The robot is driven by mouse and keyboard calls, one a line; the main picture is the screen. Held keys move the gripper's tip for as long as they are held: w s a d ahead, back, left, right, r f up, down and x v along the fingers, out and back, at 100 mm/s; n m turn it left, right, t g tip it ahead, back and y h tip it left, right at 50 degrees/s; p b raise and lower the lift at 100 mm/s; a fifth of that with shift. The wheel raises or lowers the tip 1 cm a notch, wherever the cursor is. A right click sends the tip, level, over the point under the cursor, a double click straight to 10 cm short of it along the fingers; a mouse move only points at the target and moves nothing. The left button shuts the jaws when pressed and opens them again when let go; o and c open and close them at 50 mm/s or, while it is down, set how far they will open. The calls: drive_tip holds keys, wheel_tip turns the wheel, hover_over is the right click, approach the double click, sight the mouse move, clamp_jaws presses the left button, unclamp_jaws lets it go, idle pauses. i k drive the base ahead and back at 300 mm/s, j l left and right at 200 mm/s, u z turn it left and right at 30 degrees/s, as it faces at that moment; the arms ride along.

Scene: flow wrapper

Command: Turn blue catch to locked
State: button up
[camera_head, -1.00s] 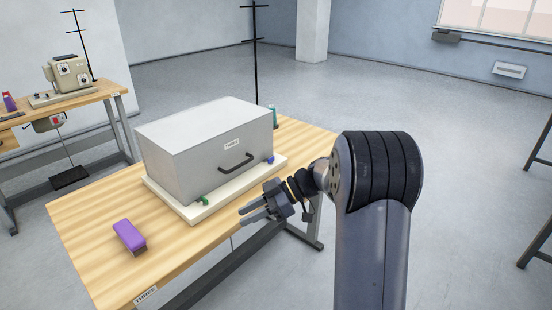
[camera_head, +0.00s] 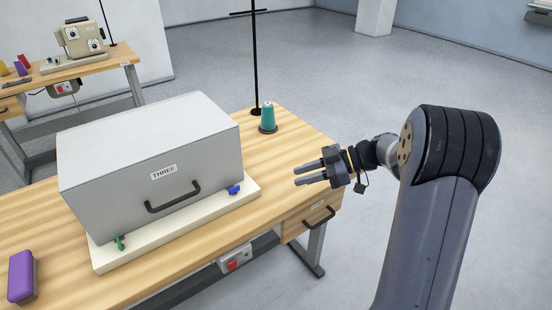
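The blue catch (camera_head: 234,189) sits on the white base at the front right corner of a grey box cover (camera_head: 150,150) labelled THREE. It is small, and I cannot tell its exact turn position. A green catch (camera_head: 120,243) is at the front left corner. My gripper (camera_head: 312,177) is to the right of the blue catch, apart from it, with its two fingers pointing left. The fingers are spread with a gap between them and hold nothing.
A black handle (camera_head: 173,197) sticks out from the cover's front. A teal thread cone (camera_head: 267,117) and a black stand pole (camera_head: 255,60) are behind. A purple case (camera_head: 22,277) lies at the table's left. A drawer (camera_head: 308,219) is below the table's right end.

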sight(233, 191)
drive_tip(key=i+l+u, duration=0.25)
drive_tip(key=l+u, duration=0.2)
drive_tip(key=i+l+u, duration=0.25)
drive_tip(key=l, duration=0.2)
drive_tip(key=l+u, duration=0.3)
drive_tip(key=u, duration=0.2)
